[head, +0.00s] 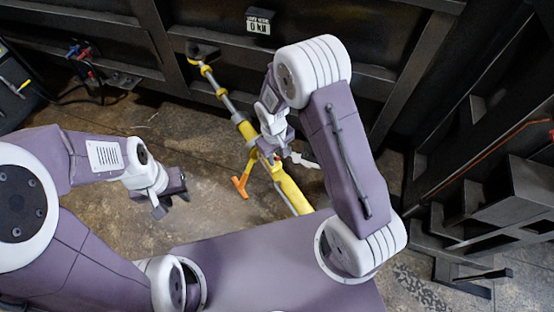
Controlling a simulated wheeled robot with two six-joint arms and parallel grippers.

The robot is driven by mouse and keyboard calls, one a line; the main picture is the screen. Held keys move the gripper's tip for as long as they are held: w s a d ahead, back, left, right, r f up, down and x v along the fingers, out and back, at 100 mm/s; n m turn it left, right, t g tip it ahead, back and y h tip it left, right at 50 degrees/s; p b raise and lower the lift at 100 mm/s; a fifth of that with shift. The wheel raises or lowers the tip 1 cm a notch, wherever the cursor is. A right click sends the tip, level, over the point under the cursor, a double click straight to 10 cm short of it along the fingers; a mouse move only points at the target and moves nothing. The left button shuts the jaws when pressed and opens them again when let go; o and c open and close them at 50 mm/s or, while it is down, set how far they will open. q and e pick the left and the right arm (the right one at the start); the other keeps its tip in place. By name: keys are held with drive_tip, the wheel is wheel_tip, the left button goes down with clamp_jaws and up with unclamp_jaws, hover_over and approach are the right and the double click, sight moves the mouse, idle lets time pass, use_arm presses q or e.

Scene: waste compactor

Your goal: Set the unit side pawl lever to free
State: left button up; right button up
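A yellow ratchet-type bar (288,191) with a grey rod runs diagonally from the dark wall down towards my body. An orange T-shaped handle (241,184) sticks out to the left of its middle. My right gripper (281,151) is over the middle of the bar, close to the orange handle's upper end. The gripper and wrist cover part of the bar there, and I cannot tell whether it touches or grips anything. I cannot make out the pawl lever or its position. My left gripper (171,206) is open and empty above the floor, left of the bar.
Black steel framework (500,200) is on the right. Cables with red and blue connectors (80,55) are at upper left. Bare floor (200,140) lies between the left gripper and the wall.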

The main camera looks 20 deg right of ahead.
wheel_tip(320, 180, down, 2)
drive_tip(key=shift+d+f, duration=0.1)
clamp_jaws()
idle(1.5)
